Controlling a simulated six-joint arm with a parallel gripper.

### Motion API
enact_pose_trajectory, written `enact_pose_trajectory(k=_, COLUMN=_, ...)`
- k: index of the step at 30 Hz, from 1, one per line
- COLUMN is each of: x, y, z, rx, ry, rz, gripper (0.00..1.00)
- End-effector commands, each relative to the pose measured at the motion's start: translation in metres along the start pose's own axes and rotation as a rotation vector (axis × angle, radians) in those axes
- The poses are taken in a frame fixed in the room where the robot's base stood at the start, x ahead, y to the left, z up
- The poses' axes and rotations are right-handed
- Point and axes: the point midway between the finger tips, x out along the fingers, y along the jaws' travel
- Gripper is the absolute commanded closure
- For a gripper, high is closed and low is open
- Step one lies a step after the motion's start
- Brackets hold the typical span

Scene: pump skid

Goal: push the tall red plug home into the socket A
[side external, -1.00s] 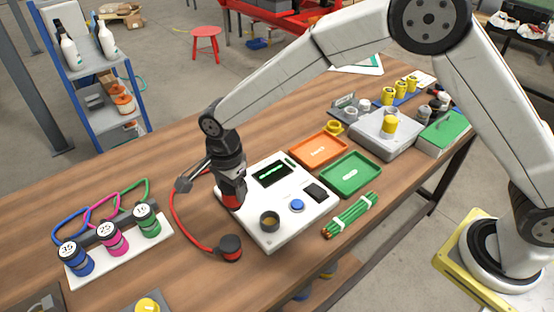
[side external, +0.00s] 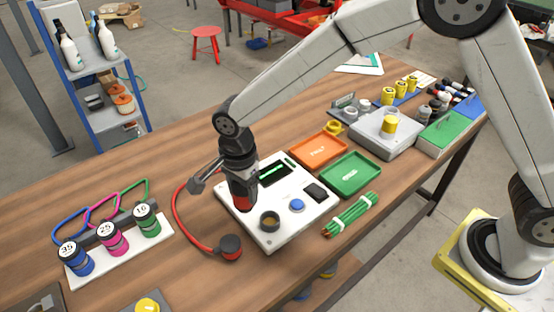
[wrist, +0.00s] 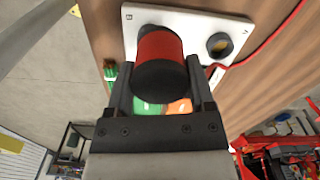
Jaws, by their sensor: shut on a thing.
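The tall red plug (wrist: 160,62) has a black end and sits between the fingers of my gripper (wrist: 158,88) in the wrist view. My gripper is shut on it. In the side view the plug (side external: 244,204) shows only as a red band below my gripper (side external: 243,190), over the left side of the white panel (side external: 283,230). An open dark ring socket (side external: 269,221) is in front and to the right of it; it also shows in the wrist view (wrist: 220,45). The panel's letters are too small to read surely. Whether the plug's lower end is inside a socket is hidden.
A red cable (side external: 181,222) curves left of the panel to a black-and-red cap (side external: 230,248) on the table. The panel carries a blue button (side external: 297,205). Orange (side external: 319,149) and green (side external: 350,175) trays stand behind right.

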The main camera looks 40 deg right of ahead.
Motion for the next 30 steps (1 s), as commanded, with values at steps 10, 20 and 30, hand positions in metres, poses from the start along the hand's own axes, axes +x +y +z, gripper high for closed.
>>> enact_pose_trajectory(k=10, x=0.001, y=-0.013, z=-0.006, rx=0.001, ry=0.001, rz=-0.002, gripper=1.0)
enact_pose_trajectory(k=20, x=0.002, y=-0.06, z=-0.037, rx=-0.009, ry=0.006, rz=-0.002, gripper=1.0)
enact_pose_trajectory(k=30, x=0.005, y=-0.102, z=-0.076, rx=-0.021, ry=0.012, rz=-0.002, gripper=1.0)
